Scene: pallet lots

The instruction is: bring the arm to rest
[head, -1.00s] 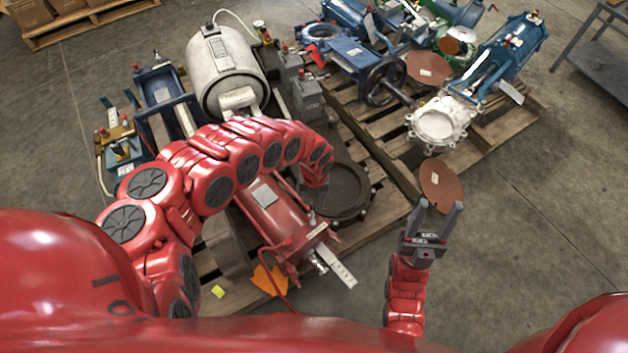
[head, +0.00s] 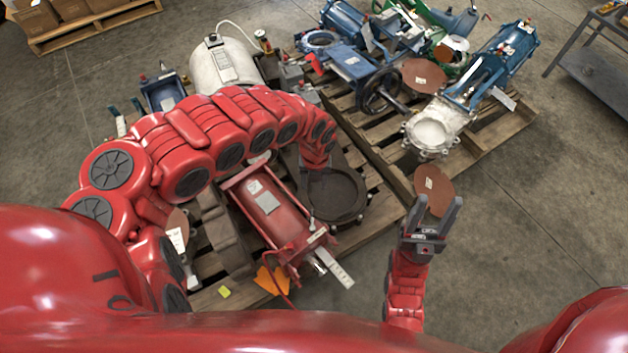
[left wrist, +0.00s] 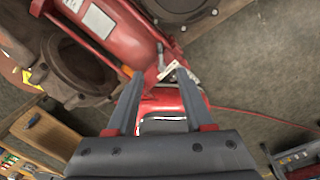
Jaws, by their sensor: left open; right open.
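My left arm (head: 235,130) comes in from the left and arches over the pallet. Its wrist bends down near the dark round flange (head: 338,195). In the head view the left gripper is hard to make out against dark parts. In the left wrist view the left gripper (left wrist: 160,80) is open, its two grey fingers apart with nothing held between them. The red cylinder (head: 268,205) lies close by and shows beyond the fingers in the left wrist view (left wrist: 110,28). My right gripper (head: 432,212) is open and empty, pointing up in front of a brown disc (head: 432,182).
Valves and actuators crowd the near pallet (head: 386,208) and the pallet behind it (head: 500,125). A white tank (head: 228,65) stands behind my left arm. A grey table (head: 600,60) is at upper right. The floor (head: 540,220) at right is clear.

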